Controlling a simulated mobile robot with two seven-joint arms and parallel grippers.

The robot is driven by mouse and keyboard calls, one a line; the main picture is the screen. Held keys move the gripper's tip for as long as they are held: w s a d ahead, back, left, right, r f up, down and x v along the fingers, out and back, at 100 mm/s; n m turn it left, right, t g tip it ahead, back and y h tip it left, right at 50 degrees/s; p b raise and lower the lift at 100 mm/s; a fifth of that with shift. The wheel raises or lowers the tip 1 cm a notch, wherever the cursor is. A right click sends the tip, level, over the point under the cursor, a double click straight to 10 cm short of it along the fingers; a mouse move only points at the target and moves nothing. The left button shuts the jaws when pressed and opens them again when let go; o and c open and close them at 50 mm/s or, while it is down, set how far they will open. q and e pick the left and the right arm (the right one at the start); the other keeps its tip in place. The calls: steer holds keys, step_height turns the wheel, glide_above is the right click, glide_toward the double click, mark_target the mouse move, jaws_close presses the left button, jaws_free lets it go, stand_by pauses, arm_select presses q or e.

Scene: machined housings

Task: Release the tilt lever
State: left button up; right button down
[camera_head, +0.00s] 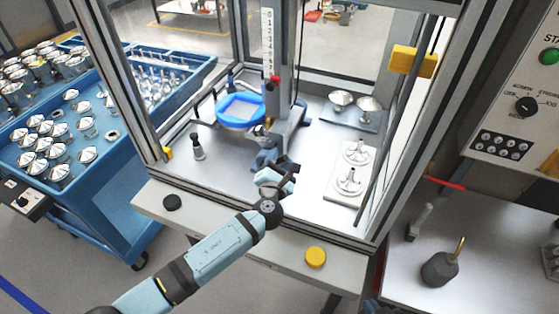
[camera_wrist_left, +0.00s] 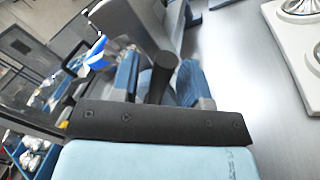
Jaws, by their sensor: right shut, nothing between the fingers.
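My left gripper (camera_head: 271,166) reaches into the glass-sided press station, at the foot of the grey column. In the left wrist view its two blue fingers (camera_wrist_left: 161,82) stand apart, with a dark round-ended lever (camera_wrist_left: 163,66) between them. The lever lies close to the right finger, and a gap shows at the left finger; contact is not clear. In the head view the lever is mostly hidden by my gripper. Only a small dark blue tip of my right gripper (camera_head: 375,306) shows at the bottom edge, away from the station.
A blue-rimmed round dish (camera_head: 240,110) sits left of the column (camera_head: 283,60). A white plate (camera_head: 351,175) with metal parts lies to the right. A yellow button (camera_head: 315,257) and a black button (camera_head: 172,202) are on the front ledge. Frame posts flank the opening.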

arm_select(q)
steer(key=shift+s, duration=0.1)
arm_select(e)
steer(key=shift+a+f+b, duration=0.15)
steer(key=shift+f+b, duration=0.55)
steer(key=shift+b, duration=0.1)
arm_select(q)
steer(key=s+a, duration=0.1)
steer(key=s, duration=1.2)
steer(key=shift+s+a+f, duration=0.2)
steer(key=shift+s+f, duration=0.1)
steer(key=shift+f, duration=0.05)
